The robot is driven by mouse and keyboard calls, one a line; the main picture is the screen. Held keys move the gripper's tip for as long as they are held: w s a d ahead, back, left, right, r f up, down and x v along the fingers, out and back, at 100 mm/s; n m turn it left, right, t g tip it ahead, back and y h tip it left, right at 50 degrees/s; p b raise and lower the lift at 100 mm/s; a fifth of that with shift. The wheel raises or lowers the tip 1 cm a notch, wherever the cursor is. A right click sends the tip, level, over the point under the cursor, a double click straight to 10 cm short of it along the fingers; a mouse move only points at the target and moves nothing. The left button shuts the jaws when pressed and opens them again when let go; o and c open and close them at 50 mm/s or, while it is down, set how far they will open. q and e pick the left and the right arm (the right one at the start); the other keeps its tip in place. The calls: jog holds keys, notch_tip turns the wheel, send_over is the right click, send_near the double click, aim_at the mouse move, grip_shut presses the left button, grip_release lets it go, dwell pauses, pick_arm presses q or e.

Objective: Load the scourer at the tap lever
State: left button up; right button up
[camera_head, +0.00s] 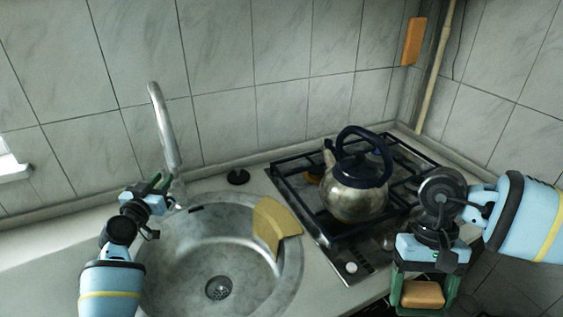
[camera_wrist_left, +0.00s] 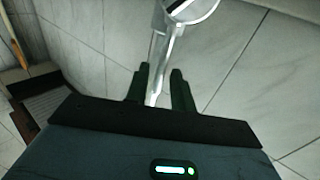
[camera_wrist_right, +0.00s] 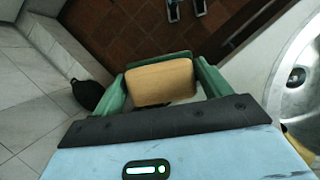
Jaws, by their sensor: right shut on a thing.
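The scourer, an orange-tan block, is between the green fingers of my right gripper (camera_head: 422,284) at the lower right. The scourer also shows in the right wrist view (camera_wrist_right: 160,82), with the fingers shut on its sides. The chrome tap (camera_head: 163,125) rises behind the sink. My left gripper (camera_head: 160,184) is at the tap's base. In the left wrist view its two dark fingers stand apart, with a slim silver tap part, seemingly the lever (camera_wrist_left: 161,75), between them. I cannot tell whether they touch it.
The round metal sink (camera_head: 170,282) is empty, with a yellow cloth (camera_head: 272,225) over its right rim. A black stopper (camera_head: 238,177) sits behind it. A kettle (camera_head: 356,190) stands on the gas hob (camera_head: 300,190). An orange block (camera_head: 413,41) is on the wall.

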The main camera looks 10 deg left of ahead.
pick_arm(q)
jog(key=shift+w, duration=1.1)
grip_shut()
jog(key=shift+f, duration=0.1)
